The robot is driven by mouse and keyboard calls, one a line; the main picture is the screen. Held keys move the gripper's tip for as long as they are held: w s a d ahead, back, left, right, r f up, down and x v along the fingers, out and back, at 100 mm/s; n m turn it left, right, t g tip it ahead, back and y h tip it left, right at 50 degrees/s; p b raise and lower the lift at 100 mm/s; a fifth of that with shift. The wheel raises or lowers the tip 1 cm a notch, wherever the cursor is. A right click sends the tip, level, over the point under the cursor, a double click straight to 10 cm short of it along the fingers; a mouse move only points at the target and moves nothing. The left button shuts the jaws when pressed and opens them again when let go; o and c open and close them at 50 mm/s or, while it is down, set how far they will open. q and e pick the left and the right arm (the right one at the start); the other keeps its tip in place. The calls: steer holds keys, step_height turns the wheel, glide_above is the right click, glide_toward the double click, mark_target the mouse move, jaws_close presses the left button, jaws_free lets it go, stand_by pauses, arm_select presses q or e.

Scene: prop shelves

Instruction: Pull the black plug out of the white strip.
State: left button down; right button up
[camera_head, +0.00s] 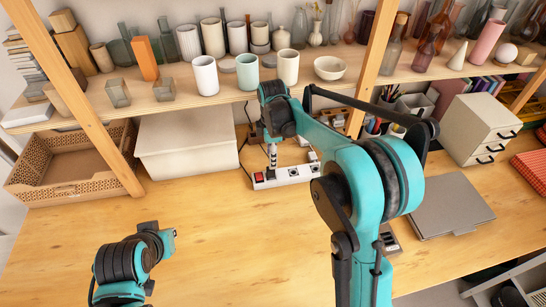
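The white strip (296,174) lies on the wooden table below the shelf, with a red switch at its left end and several dark sockets along its top. My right arm reaches over it from the front. The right gripper (272,158) points down at the strip's left part, just right of the red switch. Its fingers look close together, but they are too small to show whether they hold anything. I cannot make out the black plug clearly; the gripper may hide it.
A white lidded box (188,142) and a wicker basket (75,171) stand left of the strip. A grey laptop (449,207) and a drawer unit (478,127) are at the right. A shelf (220,92) with cups hangs above. The front middle of the table is clear.

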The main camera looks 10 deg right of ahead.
mark_target(271, 171)
steer(key=shift+w+a+f+n, duration=0.1)
steer(key=shift+w+f+n, duration=0.15)
steer(key=shift+f, duration=0.2)
steer(key=shift+w+f+n, duration=0.2)
steer(key=shift+f+n, duration=0.05)
steer(key=shift+f, duration=0.15)
step_height(271, 171, down, 8)
steer(key=b, duration=0.3)
steer(key=shift+r, duration=0.15)
steer(key=shift+r, duration=0.1)
jaws_close()
